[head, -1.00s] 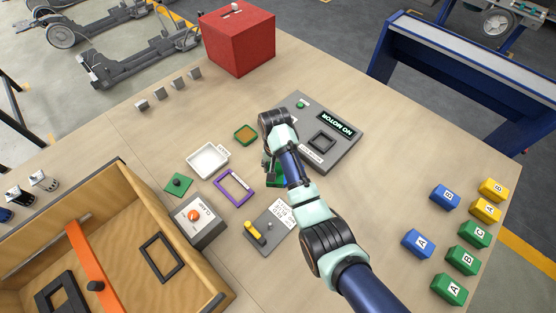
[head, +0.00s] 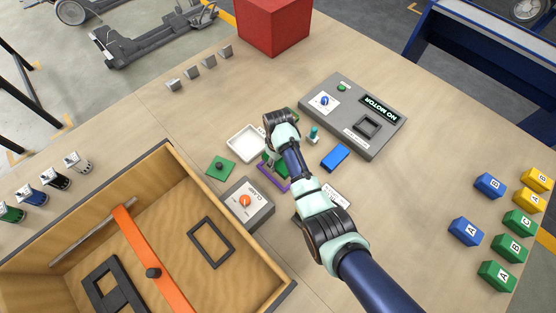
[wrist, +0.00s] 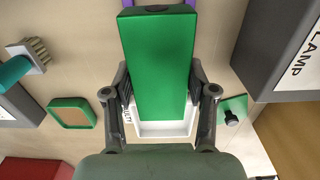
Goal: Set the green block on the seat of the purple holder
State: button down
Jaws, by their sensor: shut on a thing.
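My gripper (wrist: 160,92) is shut on the green block (wrist: 158,65), a long block with a dark spot on its near end face, gripped by its sides in the wrist view. In the head view my arm hides most of the block. The purple holder (head: 271,180) is a thin rectangular frame on the table below my gripper, partly covered by it. In the wrist view only its edges show beside the block's top end (wrist: 127,3). The block appears to be above the holder; whether they touch I cannot tell.
A white tray (head: 235,147) and a green plate with a dark knob (head: 220,167) are left of my gripper. The grey clamp box (head: 252,210) stands close in front. A teal brush (head: 314,134), blue block (head: 336,157) and grey motor panel (head: 382,140) lie to the right.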

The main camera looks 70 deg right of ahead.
jog(key=shift+f+b, duration=2.05)
jog(key=shift+f, duration=0.1)
jog(key=shift+r+p, duration=0.1)
jog(key=shift+p, duration=0.6)
jog(key=shift+w+f, duration=0.1)
jog(key=shift+f, duration=0.1)
jog(key=shift+f+b, duration=0.35)
jog(key=shift+b, duration=0.05)
jog(key=shift+f, duration=0.35)
